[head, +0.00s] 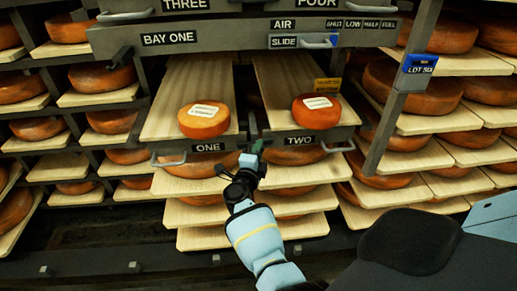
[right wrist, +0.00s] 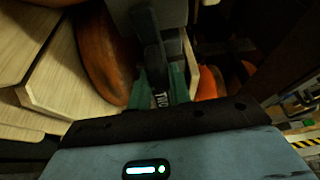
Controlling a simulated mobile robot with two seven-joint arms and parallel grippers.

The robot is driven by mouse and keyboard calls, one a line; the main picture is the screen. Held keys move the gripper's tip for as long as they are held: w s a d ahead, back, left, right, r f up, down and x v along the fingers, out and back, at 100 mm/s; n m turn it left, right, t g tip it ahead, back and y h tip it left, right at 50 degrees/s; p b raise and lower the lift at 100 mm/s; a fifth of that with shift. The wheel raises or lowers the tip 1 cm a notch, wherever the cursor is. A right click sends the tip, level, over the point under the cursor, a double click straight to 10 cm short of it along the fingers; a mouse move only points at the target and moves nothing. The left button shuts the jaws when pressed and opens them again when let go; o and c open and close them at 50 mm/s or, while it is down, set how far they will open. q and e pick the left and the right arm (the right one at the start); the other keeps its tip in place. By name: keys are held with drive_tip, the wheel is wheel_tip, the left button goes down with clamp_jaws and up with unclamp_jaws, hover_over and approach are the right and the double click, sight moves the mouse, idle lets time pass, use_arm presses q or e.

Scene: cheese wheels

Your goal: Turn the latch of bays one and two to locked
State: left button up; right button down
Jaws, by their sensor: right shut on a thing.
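My right gripper (head: 255,152) reaches up from the bottom to the gap between the boards signed ONE (head: 208,147) and TWO (head: 299,140). In the right wrist view its green fingers (right wrist: 157,88) are shut on a dark upright lever (right wrist: 148,45), seemingly a latch; small lettering shows between the fingers. The lever's angle and whether it is locked cannot be told. A second black fitting (head: 121,57) sticks out at the left end of the BAY ONE beam (head: 168,38); I cannot tell if it is a latch. My left gripper is not in view.
Orange cheese wheels with white labels stand on board one (head: 204,121) and board two (head: 316,111). Metal pull handles (head: 168,160) stick out below the boards. An upright post with a blue LOT SIX tag (head: 418,64) stands at right. Stacked boards lie below.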

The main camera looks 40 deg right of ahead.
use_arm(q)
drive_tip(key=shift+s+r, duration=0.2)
use_arm(e)
drive_tip(key=shift+m, duration=0.5)
drive_tip(key=c, duration=1.4)
unclamp_jaws()
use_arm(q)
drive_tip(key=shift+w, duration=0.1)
use_arm(e)
drive_tip(key=shift+o, duration=0.2)
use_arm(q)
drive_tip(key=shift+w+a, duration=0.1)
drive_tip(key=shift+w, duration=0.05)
use_arm(e)
drive_tip(key=shift+a, duration=0.1)
